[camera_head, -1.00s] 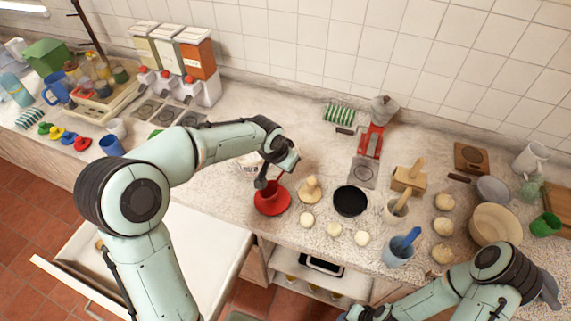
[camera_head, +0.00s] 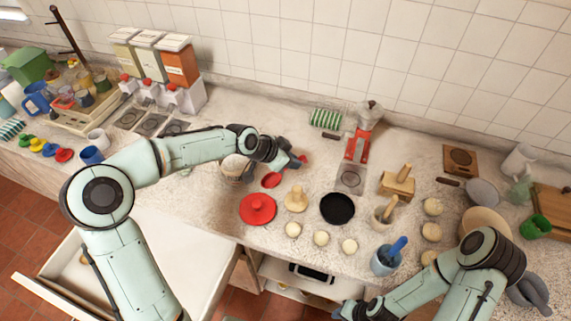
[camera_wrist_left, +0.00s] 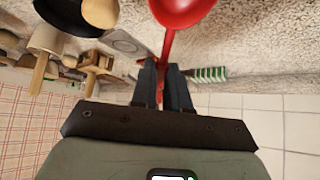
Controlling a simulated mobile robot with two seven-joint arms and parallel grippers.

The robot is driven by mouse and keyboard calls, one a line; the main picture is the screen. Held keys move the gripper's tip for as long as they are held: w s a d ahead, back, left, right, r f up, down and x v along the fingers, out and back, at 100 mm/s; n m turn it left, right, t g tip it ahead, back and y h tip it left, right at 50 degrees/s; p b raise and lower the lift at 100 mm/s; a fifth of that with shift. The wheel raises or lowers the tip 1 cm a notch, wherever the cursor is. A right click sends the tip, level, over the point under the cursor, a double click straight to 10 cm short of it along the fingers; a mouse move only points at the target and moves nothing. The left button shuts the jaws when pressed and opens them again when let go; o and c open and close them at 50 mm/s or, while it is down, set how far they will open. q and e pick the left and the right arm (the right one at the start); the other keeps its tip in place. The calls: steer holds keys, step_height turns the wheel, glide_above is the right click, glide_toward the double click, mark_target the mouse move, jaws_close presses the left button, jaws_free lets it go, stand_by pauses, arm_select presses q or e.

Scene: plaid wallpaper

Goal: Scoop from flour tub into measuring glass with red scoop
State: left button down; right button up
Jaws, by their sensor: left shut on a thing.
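My left gripper (camera_head: 283,160) is shut on the handle of the red scoop (camera_head: 271,180) and holds it above the counter. In the left wrist view, the scoop's red bowl (camera_wrist_left: 182,10) lies beyond the fingertips (camera_wrist_left: 164,75), with the handle between them. A tub with pale contents (camera_head: 235,168), which looks like the flour tub, stands just left of the gripper, partly hidden by my left arm. A clear vessel (camera_head: 519,190) at the far right may be the measuring glass; I cannot tell. My right gripper (camera_head: 350,310) is at the bottom edge, its fingers unclear.
A red disc with a knob (camera_head: 258,209), a wooden press (camera_head: 296,199) and a black pan (camera_head: 337,208) stand in front of the gripper. Several dough balls (camera_head: 321,238) lie near the front edge. Dispensers (camera_head: 180,62) stand at the back left. An open drawer (camera_head: 150,262) is below.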

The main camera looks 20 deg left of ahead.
arm_select(q)
steer(key=shift+w+a+r+m+h, duration=0.15)
steer(key=shift+w+r+m+h, duration=0.15)
steer(key=shift+m+h, duration=0.1)
steer(key=w+a+r+m+h, duration=0.1)
steer(key=a+r+h, duration=0.3)
steer(key=a+r, duration=0.7)
steer(key=shift+w+a+r+m+h, duration=0.25)
steer(key=shift+w+r+m+h, duration=0.1)
steer(key=shift+m, duration=0.55)
steer(key=shift+f, duration=0.1)
